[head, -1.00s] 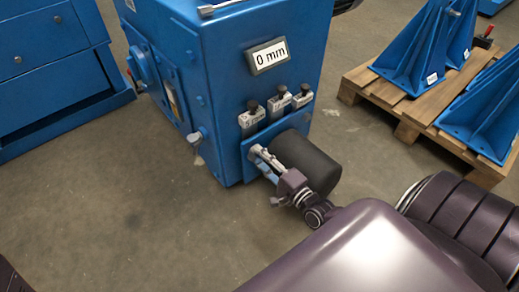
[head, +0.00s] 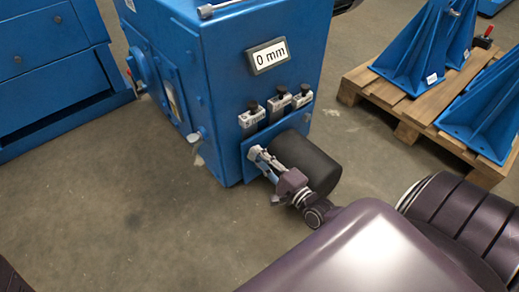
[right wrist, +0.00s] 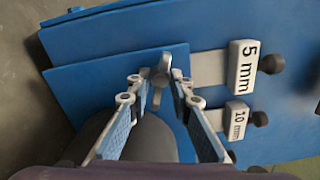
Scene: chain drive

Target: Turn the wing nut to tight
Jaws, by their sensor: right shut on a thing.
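The wing nut (right wrist: 161,76) is light grey and shows in the right wrist view, on a blue plate (right wrist: 95,72) of the machine. My right gripper (right wrist: 157,82) has its two fingertips on either side of the wing nut and is shut on it. In the head view my right gripper (head: 256,153) reaches the lower front of the blue machine (head: 225,80), beside a dark cylinder (head: 311,163). The wing nut is too small and covered to make out there. My left gripper is not in view.
A display reading 0 mm (head: 268,56) is on the machine front. Labelled blocks with dark knobs, including the 5 mm block (right wrist: 243,66) and 10 mm block (right wrist: 236,121), sit near the gripper. A pallet (head: 388,103) with blue brackets stands right. Floor at left is clear.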

